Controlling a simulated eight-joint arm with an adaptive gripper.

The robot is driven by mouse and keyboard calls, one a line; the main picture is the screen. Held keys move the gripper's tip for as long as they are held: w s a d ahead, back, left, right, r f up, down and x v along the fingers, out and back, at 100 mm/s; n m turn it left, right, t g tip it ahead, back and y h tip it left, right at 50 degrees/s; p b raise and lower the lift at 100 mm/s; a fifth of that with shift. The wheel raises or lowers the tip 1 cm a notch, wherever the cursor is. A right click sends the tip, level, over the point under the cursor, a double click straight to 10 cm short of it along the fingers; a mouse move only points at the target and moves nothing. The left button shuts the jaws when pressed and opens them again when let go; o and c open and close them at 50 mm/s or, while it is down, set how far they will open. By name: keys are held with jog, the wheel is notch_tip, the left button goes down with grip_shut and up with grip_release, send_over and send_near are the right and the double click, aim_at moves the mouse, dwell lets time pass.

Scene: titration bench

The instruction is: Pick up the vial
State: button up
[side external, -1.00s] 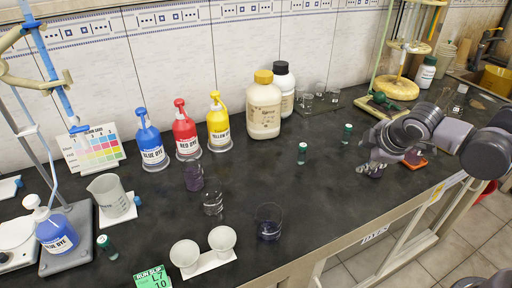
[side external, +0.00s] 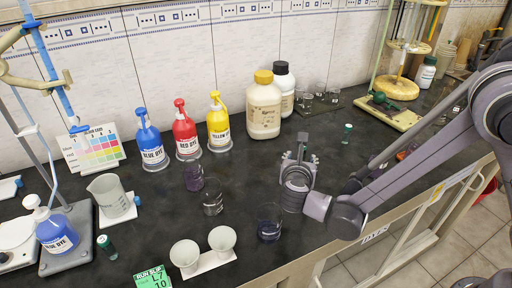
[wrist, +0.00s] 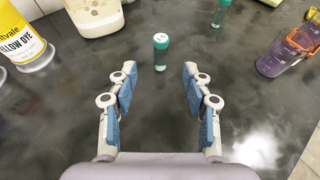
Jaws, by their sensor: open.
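A small clear vial with a green cap (wrist: 161,52) stands upright on the dark bench in the wrist view, its cap bearing a label. It lies ahead of my gripper (wrist: 159,78), centred in the gap between the two blue-padded fingers and apart from both. My gripper is open and empty. In the side view my gripper (side external: 299,158) is low over the bench and largely hides this vial. A second green-capped vial (side external: 347,133) stands to the right; it also shows at the top of the wrist view (wrist: 221,12). A third (side external: 107,246) is at the front left.
Blue (side external: 151,147), red (side external: 187,138) and yellow dye bottles (side external: 219,130) and a large beige bottle (side external: 264,108) stand along the wall. A dark-liquid beaker (side external: 269,222) is left of my arm.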

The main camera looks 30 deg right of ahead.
jog(key=x, duration=1.1)
jog(key=shift+s, duration=0.1)
jog(key=shift+c, duration=0.3)
grip_shut()
